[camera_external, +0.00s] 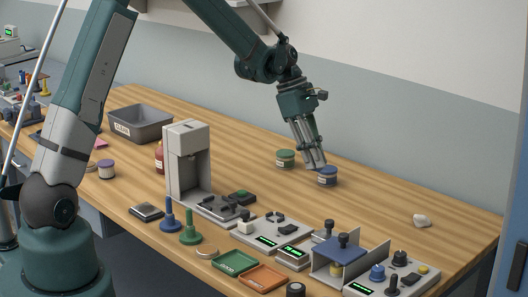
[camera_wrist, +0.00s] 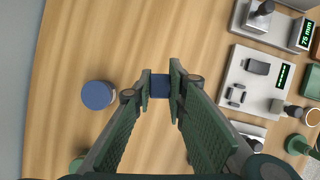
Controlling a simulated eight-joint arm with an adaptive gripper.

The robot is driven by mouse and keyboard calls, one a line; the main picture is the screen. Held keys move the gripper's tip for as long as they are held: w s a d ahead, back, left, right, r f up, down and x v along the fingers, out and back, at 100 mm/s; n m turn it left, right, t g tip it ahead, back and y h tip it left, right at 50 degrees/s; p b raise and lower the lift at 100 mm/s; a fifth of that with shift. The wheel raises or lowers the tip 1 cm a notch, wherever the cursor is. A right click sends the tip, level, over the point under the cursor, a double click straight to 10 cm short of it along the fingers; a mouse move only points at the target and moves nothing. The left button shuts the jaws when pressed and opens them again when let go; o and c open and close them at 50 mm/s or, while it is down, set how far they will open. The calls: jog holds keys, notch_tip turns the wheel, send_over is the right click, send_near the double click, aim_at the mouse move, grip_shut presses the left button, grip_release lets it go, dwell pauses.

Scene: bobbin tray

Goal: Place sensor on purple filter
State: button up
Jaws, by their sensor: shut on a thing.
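My gripper (camera_external: 314,164) is above the table near the back right, just left of and close to a blue-lidded jar (camera_external: 327,177). In the wrist view, my gripper (camera_wrist: 161,86) is shut on a small dark blue square piece (camera_wrist: 160,85), which looks like the sensor. The fingers hide its sides, and it is hard to make out in the external view.
A green-lidded jar (camera_external: 285,158) stands left of my gripper. A grey press stand (camera_external: 187,165), a grey bin (camera_external: 140,123) and a red bottle (camera_external: 159,158) lie toward the purple-topped cylinder. Instruments and trays (camera_external: 235,262) fill the front edge. The back table is mostly clear.

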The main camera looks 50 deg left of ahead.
jog(key=s+a+r+n+t+p, duration=0.15)
jog(key=s+a, duration=0.25)
jog(key=a, duration=0.7)
jog(key=s+a+n, duration=0.2)
jog(key=s+a, duration=0.2)
jog(key=a, duration=0.8)
jog(key=s+a+r+n+t+p, duration=0.15)
jog(key=s+a, duration=0.25)
jog(key=a, duration=0.7)
jog(key=s+a+r+n+y+p, duration=0.1)
jog(key=s+a+n, duration=0.4)
jog(key=s+a, duration=1.8)
jog(key=shift+s+a+r+n+y+p, duration=0.4)
jog(key=shift+s+r+y, duration=0.2)
jog(key=shift+y, duration=0.1)
send_over(111, 162)
jog(key=s+a, duration=0.1)
jog(key=s, duration=0.1)
jog(key=shift+w+f, duration=0.15)
jog(key=shift+f, duration=1.3)
jog(key=shift+w+f, duration=0.1)
jog(key=shift+f, duration=1.35)
jog(key=shift+f, duration=0.1)
jog(key=shift+f, duration=2)
